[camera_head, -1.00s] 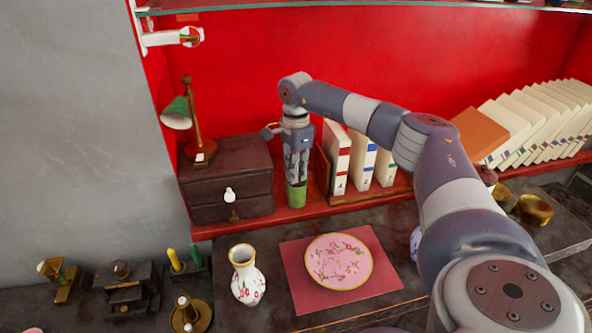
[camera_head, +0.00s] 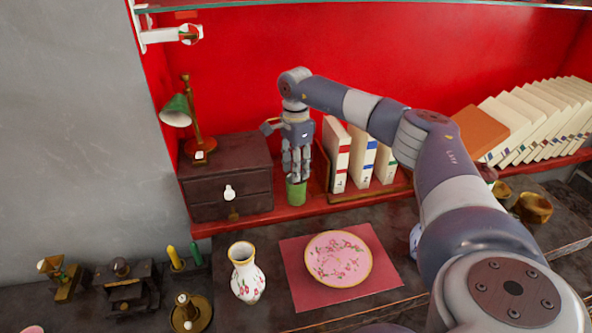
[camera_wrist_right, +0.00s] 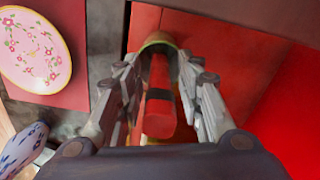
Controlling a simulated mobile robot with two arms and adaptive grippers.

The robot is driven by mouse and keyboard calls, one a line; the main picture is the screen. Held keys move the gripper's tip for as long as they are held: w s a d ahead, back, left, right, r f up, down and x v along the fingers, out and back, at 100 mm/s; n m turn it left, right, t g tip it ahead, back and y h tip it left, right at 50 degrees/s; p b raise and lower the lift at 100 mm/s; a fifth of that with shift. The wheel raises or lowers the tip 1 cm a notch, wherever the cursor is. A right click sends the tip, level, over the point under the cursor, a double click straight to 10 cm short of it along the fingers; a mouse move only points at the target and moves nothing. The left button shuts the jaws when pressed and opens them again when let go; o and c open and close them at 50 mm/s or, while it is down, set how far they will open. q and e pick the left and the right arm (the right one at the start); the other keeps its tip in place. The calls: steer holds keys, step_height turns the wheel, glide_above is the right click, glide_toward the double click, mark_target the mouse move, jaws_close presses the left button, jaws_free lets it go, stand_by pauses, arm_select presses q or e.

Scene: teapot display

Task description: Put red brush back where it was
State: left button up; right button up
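The red brush (camera_wrist_right: 160,115), with a dark band, stands in a green cup in the right wrist view. The cup (camera_head: 296,192) stands on the red shelf between the dark drawer box and the books; its rim (camera_wrist_right: 158,40) shows in the wrist view. My right gripper (camera_head: 297,173) points down just above the cup. Its fingers (camera_wrist_right: 162,85) are open, one on each side of the brush, with gaps visible between them and it. In the head view the fingers hide the brush. My left gripper is not in view.
The drawer box (camera_head: 228,180) with a green lamp (camera_head: 178,110) stands left of the cup. Several upright books (camera_head: 338,160) in a wooden holder are close on its right. A pink plate (camera_head: 338,258) and a flowered vase (camera_head: 246,275) stand in front, below the shelf.

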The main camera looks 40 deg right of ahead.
step_height(320, 180, up, 11)
steer(key=shift+b, duration=0.6)
steer(key=shift+f, duration=0.1)
